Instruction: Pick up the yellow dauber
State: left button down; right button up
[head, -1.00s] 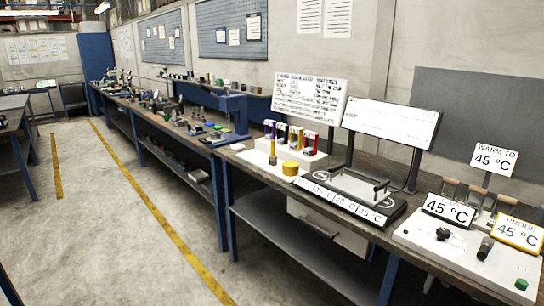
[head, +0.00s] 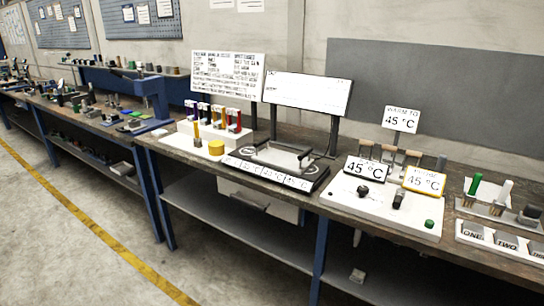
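A thin upright yellow stick (head: 196,131), which may be the yellow dauber, stands at the front of a white rack (head: 224,138) on the workbench. A short yellow round pot (head: 216,147) sits beside it to the right. Several coloured upright pieces with white tops stand in the rack, including a red one (head: 236,122). They are too small to tell apart clearly. Neither of my grippers shows in the head view.
The long workbench (head: 285,207) crosses the view. A black-framed tray (head: 275,165) is right of the rack, then a white control panel (head: 383,205) with 45 °C signs. At far right a holder carries a green-handled piece (head: 475,186). Floor (head: 100,225) in front is clear.

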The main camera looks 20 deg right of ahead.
aim_at(197, 141)
jog(key=i+j+z, duration=0.2)
jog(key=i+j, duration=0.3)
jog(key=i+j+z, duration=0.2)
jog(key=i+j, duration=0.25)
jog(key=j, duration=0.25)
